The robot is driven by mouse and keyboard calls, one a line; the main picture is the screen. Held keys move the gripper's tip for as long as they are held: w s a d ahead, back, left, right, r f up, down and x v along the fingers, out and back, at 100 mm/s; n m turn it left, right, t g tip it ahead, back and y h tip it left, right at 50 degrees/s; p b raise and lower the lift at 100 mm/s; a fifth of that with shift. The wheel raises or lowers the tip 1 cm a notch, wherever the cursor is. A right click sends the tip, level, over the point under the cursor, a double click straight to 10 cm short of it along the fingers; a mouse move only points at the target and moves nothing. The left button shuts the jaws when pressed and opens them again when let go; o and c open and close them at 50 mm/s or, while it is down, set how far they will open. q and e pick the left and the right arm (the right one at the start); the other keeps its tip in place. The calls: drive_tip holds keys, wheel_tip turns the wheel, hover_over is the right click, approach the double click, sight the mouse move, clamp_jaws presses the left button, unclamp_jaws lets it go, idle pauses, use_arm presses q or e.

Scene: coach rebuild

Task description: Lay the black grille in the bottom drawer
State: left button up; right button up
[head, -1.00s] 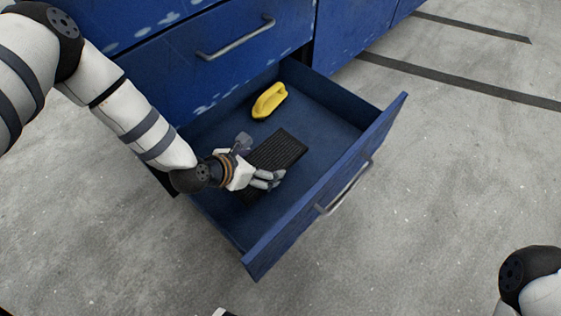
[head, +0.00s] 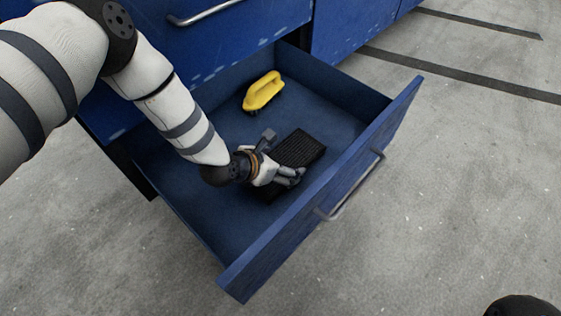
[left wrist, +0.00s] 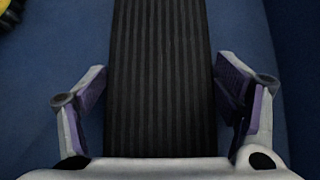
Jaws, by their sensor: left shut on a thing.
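The bottom drawer (head: 204,221) is blue and stands pulled out. The black grille (head: 301,148) is a flat ribbed panel inside the drawer's outline, toward its front wall. My left gripper (head: 292,178) reaches into the drawer from the left and is shut on the grille. In the left wrist view the grille (left wrist: 160,80) runs lengthwise between the two fingers (left wrist: 160,105), with blue behind it. I cannot tell whether the grille touches the drawer floor. The gripper hides its near part.
A yellow brush (head: 263,91) with a handle lies toward the back of the drawer; its edge shows in the left wrist view. The drawer front (head: 325,190) with its metal handle and the side walls surround the grille. Bare drawer floor lies around it.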

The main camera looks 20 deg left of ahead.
use_arm(q)
drive_tip(key=o, duration=1.3)
drive_tip(key=shift+f, duration=0.15)
drive_tip(key=shift+o, duration=0.2)
drive_tip(key=p+v, duration=0.4)
drive_tip(key=v, duration=0.1)
drive_tip(key=p+v, duration=0.4)
drive_tip(key=v, duration=0.2)
drive_tip(key=shift+r, duration=0.5)
drive_tip(key=shift+s+a+r+p, duration=0.15)
drive_tip(key=shift+s+p, duration=0.1)
drive_tip(key=shift+p, duration=0.15)
drive_tip(key=shift+s, duration=0.15)
use_arm(e)
drive_tip(key=w+r+t, duration=0.1)
drive_tip(key=w+r, duration=0.2)
drive_tip(key=r, duration=0.3)
drive_tip(key=shift+t, duration=0.4)
drive_tip(key=shift+a, duration=0.1)
